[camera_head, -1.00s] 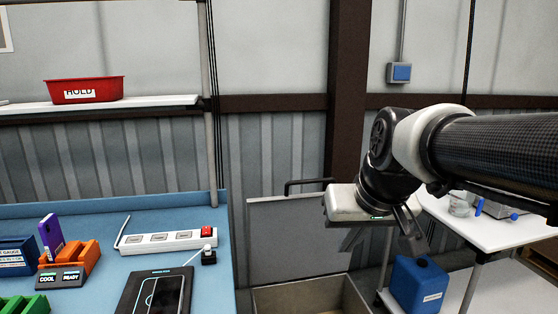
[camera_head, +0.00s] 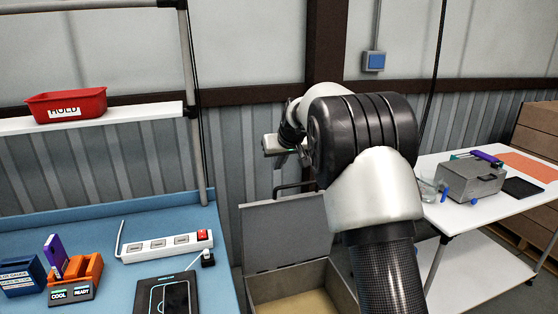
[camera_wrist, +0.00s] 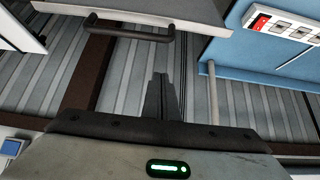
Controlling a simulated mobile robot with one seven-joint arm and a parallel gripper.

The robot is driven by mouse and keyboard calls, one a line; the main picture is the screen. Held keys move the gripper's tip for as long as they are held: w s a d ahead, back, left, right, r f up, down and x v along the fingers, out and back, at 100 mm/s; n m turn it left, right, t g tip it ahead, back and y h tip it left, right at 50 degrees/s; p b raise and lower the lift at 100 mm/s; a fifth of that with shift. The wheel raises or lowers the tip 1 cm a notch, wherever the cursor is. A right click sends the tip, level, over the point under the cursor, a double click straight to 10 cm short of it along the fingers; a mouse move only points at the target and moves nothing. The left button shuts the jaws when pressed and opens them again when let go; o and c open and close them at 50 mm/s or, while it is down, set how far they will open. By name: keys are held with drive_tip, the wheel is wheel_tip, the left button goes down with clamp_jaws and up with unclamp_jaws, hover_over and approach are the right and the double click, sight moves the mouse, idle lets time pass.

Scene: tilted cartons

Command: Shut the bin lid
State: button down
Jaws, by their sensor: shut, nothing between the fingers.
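The bin (camera_head: 340,292) is a grey open-topped box with a pale brown inside, standing on the floor right of the blue bench. Its grey lid (camera_head: 284,236) stands open, raised at the back of the bin, with a dark handle (camera_head: 296,187) along its top edge. The lid (camera_wrist: 170,10) and handle (camera_wrist: 130,34) also show at the top of the wrist view. My gripper (camera_head: 300,154) is above the lid, near the wall, partly hidden by my arm. In the wrist view its fingers (camera_wrist: 161,82) are together, empty and apart from the handle.
The blue bench (camera_head: 100,215) at left holds a power strip (camera_head: 165,245), a black flat device (camera_head: 167,294) and orange and blue holders. A red tray (camera_head: 66,105) is on the shelf above. A white table (camera_head: 440,215) with a grey box stands at right.

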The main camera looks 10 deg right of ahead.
drive_tip(key=f, duration=0.2)
drive_tip(key=w+f, duration=0.1)
drive_tip(key=f, duration=0.2)
drive_tip(key=shift+w+a+f, duration=0.1)
drive_tip(key=shift+a+f, duration=0.05)
drive_tip(key=shift+f, duration=0.1)
drive_tip(key=shift+s+f, duration=0.25)
drive_tip(key=shift+s, duration=0.3)
drive_tip(key=shift+f, duration=0.1)
